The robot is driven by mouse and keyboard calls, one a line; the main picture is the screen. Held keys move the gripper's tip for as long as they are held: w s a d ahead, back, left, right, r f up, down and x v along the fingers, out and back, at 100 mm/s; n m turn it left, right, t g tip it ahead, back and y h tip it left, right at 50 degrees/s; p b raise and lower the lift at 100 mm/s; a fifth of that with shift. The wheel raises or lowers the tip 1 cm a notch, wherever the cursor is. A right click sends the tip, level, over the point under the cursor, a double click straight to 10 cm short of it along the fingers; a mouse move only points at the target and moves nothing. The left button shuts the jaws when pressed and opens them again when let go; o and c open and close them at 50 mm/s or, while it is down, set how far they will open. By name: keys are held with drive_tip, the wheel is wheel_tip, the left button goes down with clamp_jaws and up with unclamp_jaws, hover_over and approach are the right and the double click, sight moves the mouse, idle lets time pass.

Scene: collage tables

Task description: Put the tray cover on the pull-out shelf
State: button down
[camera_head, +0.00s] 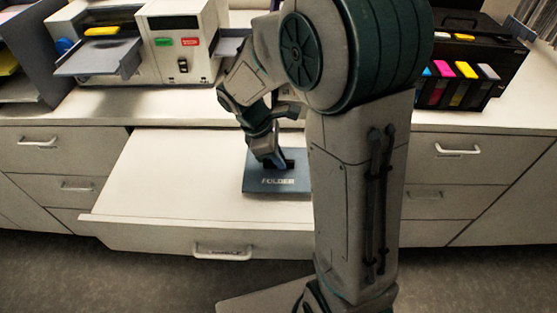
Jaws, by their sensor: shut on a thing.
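The pull-out shelf (165,175) is a wide white surface, pulled out from the counter front, with a white handle (222,252) on its front face. A flat dark blue-grey plate marked "FOLDER" (278,183), which I take for the tray cover, is at the middle right of the shelf. It looks flat on or just above the shelf; I cannot tell whether it touches. My gripper (272,162) points down at the plate's top and is shut on it. My arm hides the plate's right end and the shelf's right part.
A white machine (180,45) with a grey tray (98,60) and coloured buttons stands on the counter at the back left. A black unit with coloured cartridges (460,70) stands at the back right. Closed drawers flank the shelf. The shelf's left half is clear.

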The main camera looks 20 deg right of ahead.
drive_tip(key=shift+f, duration=1)
drive_tip(key=shift+f, duration=0.15)
drive_tip(key=c, duration=1.5)
unclamp_jaws()
drive_tip(key=shift+o, duration=0.2)
